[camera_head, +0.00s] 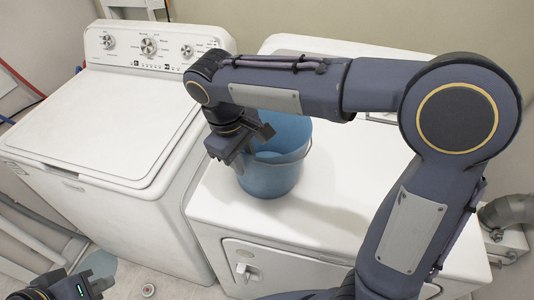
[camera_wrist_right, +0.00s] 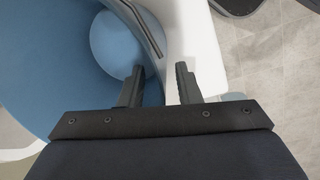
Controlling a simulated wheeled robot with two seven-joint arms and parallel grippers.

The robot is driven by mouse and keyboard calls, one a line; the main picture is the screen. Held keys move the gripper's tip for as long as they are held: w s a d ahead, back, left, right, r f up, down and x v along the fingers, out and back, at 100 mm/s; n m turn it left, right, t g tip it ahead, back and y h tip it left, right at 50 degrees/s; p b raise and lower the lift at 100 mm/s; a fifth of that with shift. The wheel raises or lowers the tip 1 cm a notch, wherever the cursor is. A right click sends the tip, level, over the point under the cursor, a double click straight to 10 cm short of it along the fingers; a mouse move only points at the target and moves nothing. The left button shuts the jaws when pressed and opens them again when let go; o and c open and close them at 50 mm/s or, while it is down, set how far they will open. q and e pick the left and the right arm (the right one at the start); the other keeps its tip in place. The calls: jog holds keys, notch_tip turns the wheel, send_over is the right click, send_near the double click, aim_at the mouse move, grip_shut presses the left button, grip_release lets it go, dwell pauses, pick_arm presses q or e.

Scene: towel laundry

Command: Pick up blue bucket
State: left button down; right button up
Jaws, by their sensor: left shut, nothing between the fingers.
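The blue bucket (camera_head: 272,180) stands upright on the white front-loading machine at the right, with its mouth facing up. My right gripper (camera_head: 248,150) is at the left side of its rim, pointing down. In the right wrist view my right gripper (camera_wrist_right: 160,84) has its two fingers apart, one over the inside of the bucket (camera_wrist_right: 60,60) and the other towards its outer side. The rim and a dark handle pass just ahead of the gap between the fingers. Contact cannot be told. My left gripper (camera_head: 92,284) is low at the bottom left, shut and empty, away from the bucket.
A white top-loading washer (camera_head: 110,125) with its lid down stands at the left. The white machine (camera_head: 330,215) under the bucket has bare room on its top to the right and front. A grey pipe (camera_head: 508,212) is at the far right. Tiled floor shows below.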

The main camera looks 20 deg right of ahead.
jog(key=shift+d+f, duration=0.15)
jog(key=shift+f, duration=0.45)
grip_shut()
jog(key=shift+r, duration=0.1)
dwell(0.9)
